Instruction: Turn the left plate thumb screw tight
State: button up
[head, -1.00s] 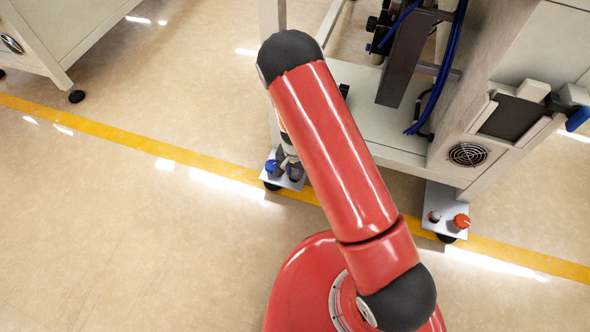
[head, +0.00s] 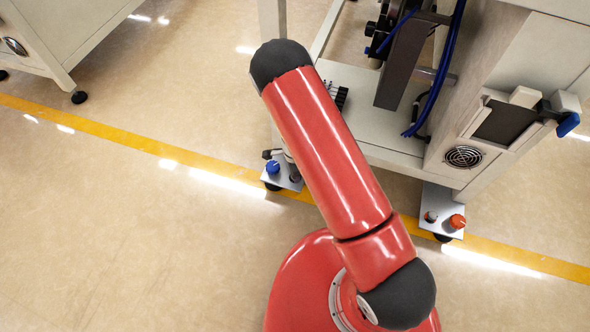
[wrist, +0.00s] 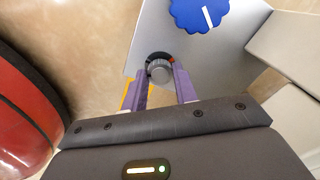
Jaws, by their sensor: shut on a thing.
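The left plate (head: 292,184) is a light grey plate at a foot of the machine; it also shows in the wrist view (wrist: 205,50). Its thumb screw (wrist: 160,71) is a small grey ribbed knob with a dark and red ring around its base. My gripper (wrist: 161,74) has its two purple fingers on either side of this screw and is shut on it. In the head view my arm covers most of the gripper and the screw. A blue knob (wrist: 200,13) with a white line is on the same plate, apart from the fingers; it shows in the head view too (head: 273,167).
The right plate (head: 440,201) carries an orange knob (head: 458,221) and a small grey screw (head: 431,216). The machine frame (head: 380,146) rises close behind the left plate. Open floor (head: 130,240) with a yellow line lies to the left.

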jog(key=shift+m+p, duration=0.65)
jog(key=shift+m, duration=1.55)
jog(key=o, duration=1)
jog(key=shift+c, duration=0.2)
jog(key=shift+r, duration=0.1)
notch_tip(320, 180, up, 8)
jog(key=shift+f+p, duration=0.2)
jog(key=shift+p, duration=0.6)
